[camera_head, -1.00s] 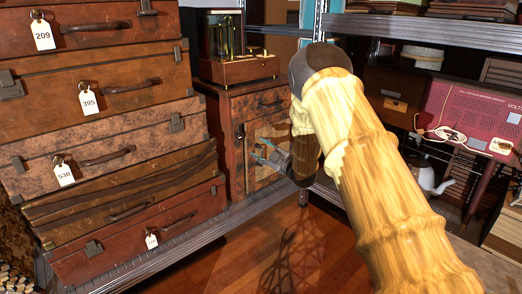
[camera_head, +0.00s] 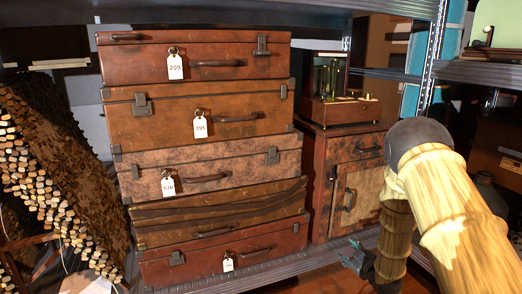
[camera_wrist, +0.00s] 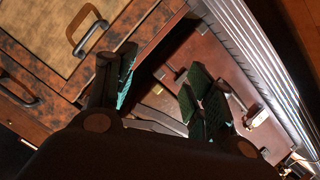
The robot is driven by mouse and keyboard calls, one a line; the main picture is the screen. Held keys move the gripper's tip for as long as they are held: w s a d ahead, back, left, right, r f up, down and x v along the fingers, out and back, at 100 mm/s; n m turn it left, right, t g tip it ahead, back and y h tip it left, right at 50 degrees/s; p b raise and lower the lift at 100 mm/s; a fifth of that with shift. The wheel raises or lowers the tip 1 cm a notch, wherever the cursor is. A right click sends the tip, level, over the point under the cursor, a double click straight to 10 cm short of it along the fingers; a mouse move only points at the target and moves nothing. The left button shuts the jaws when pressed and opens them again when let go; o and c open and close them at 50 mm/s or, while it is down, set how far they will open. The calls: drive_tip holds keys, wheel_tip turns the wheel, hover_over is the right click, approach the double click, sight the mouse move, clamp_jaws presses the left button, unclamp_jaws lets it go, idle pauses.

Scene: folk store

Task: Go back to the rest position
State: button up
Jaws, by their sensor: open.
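My gripper (camera_head: 356,256) is at the end of my arm, low in front of the wooden cabinet in the head view. In the wrist view my gripper (camera_wrist: 158,92) has its two green-padded fingers apart, with nothing between them. Behind the fingers are the cabinet front (camera_wrist: 66,45) with its metal handle and, to the right, a brown-red suitcase side on the metal-edged shelf. The fingertips are small and dark in the head view.
Several stacked suitcases (camera_head: 205,130) with number tags stand on the metal shelf left of the cabinet (camera_head: 352,180). A glass-cased instrument (camera_head: 340,110) sits on the cabinet. Wooden floor shows at the bottom.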

drive_tip(key=s+a+f+m+g+h, duration=0.1)
drive_tip(key=s+a+f+m+g, duration=0.25)
drive_tip(key=s+f, duration=0.85)
drive_tip(key=s+a+f+m+g+h, duration=0.15)
drive_tip(key=s+f+g, duration=0.45)
drive_tip(key=s, duration=1)
drive_tip(key=s+a+f+m+g, duration=0.2)
drive_tip(key=s+a, duration=0.1)
drive_tip(key=s, duration=1.1)
drive_tip(key=s+a+f+m+g, duration=0.1)
drive_tip(key=s+a+f+g, duration=0.15)
drive_tip(key=s, duration=1.25)
wheel_tip(320, 180, up, 33)
drive_tip(key=p, duration=3.2)
drive_tip(key=shift+w+r, duration=0.15)
drive_tip(key=shift+w, duration=0.1)
